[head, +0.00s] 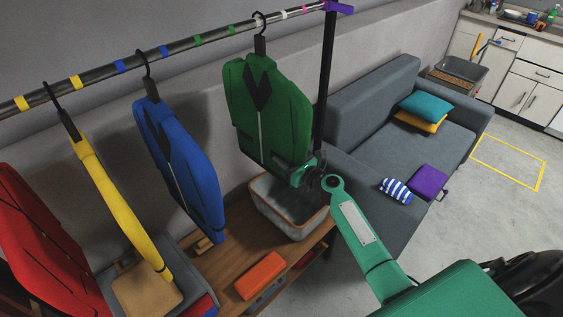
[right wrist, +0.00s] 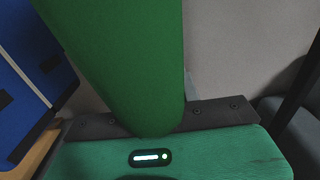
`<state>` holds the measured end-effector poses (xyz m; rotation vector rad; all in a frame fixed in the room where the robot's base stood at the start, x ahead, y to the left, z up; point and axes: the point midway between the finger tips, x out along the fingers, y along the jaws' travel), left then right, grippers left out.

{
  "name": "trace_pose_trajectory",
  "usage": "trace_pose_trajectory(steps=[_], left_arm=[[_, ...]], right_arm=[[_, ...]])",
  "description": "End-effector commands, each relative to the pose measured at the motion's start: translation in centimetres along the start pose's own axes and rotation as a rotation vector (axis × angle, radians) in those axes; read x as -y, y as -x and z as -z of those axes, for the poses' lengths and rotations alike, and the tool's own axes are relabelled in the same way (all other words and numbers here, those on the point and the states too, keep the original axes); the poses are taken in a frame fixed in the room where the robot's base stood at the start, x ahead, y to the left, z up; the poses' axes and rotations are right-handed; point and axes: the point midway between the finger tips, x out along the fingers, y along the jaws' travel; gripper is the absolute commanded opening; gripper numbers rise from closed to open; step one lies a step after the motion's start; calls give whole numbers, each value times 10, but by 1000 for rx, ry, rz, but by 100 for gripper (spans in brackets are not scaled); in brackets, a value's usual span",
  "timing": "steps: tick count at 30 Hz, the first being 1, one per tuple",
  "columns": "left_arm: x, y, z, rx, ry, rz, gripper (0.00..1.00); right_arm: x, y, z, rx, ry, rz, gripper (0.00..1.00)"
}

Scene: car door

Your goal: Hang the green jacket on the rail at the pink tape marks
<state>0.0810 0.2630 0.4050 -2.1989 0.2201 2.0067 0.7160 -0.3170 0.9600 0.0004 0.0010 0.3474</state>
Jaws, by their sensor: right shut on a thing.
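The green jacket (head: 268,108) is upright on a black hanger, its hook (head: 259,20) overlapping the rail (head: 180,46). I cannot tell whether the hook rests on the rail or is in front of it. The hook shows left of the pink tape marks (head: 307,9), between them and the green marks (head: 231,30). My right gripper (head: 292,170) is shut on the jacket's lower right edge. In the right wrist view the jacket (right wrist: 125,60) fills the middle and hides the fingertips. My left gripper is not in view.
Blue (head: 180,165), yellow (head: 115,205) and red (head: 40,240) jackets hang to the left. A dark post (head: 326,75) stands at the rail's right end. A grey bin (head: 285,210) stands on the wooden bench (head: 228,267) below the green jacket. A grey sofa (head: 370,90) is right.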

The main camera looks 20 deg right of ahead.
Motion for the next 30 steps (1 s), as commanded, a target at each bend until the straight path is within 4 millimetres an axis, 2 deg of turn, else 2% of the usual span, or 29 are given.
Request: trace_pose_trajectory(steps=[30], left_arm=[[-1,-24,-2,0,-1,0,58]], right_arm=[[60,0,0,2,1,1,0]])
